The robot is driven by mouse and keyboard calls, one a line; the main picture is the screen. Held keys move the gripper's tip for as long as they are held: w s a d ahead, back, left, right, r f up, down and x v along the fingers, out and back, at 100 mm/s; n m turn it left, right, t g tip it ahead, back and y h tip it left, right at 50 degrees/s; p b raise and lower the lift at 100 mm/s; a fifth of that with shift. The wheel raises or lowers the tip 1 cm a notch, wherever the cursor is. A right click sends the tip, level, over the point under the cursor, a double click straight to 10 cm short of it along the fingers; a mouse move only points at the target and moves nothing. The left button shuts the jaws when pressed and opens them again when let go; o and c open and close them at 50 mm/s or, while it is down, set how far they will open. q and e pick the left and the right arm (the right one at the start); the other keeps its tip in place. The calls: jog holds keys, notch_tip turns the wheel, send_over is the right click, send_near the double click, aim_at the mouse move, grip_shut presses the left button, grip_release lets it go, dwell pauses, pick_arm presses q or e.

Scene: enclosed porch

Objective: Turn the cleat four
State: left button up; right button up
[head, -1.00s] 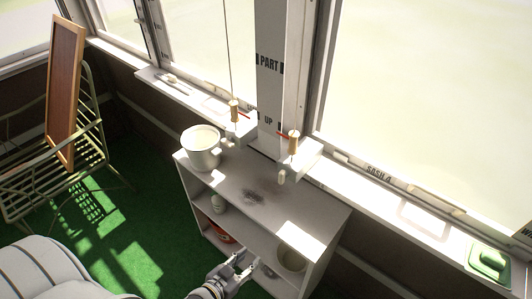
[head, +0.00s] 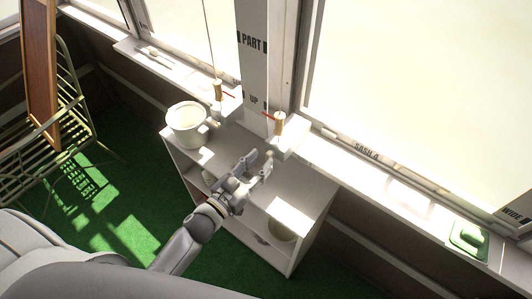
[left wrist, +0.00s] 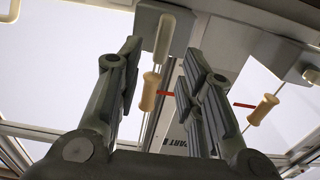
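Two pale blocks stand on the sill on either side of the post. The right block (head: 291,142), nearer the "SASH 4" label (head: 367,148), has a small white rounded cleat on its front; it shows as a pale upright bar (left wrist: 165,38) in the left wrist view. My left gripper (head: 257,160) is open in front of this block, its fingertips on either side of the bar in the wrist view; I cannot tell whether they touch it. A wooden toggle (head: 279,123) on a cord stands above the block. My right gripper is not in view.
The left block (head: 226,108) has a similar toggle (head: 217,90). A white pot (head: 187,124) stands on the shelf unit (head: 310,190), left of my gripper. A green object (head: 470,239) lies on the right sill. A metal chair (head: 80,110) stands left.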

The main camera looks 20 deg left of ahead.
aim_at(267, 156)
pick_arm(q)
jog(key=shift+x, duration=1.85)
grip_shut()
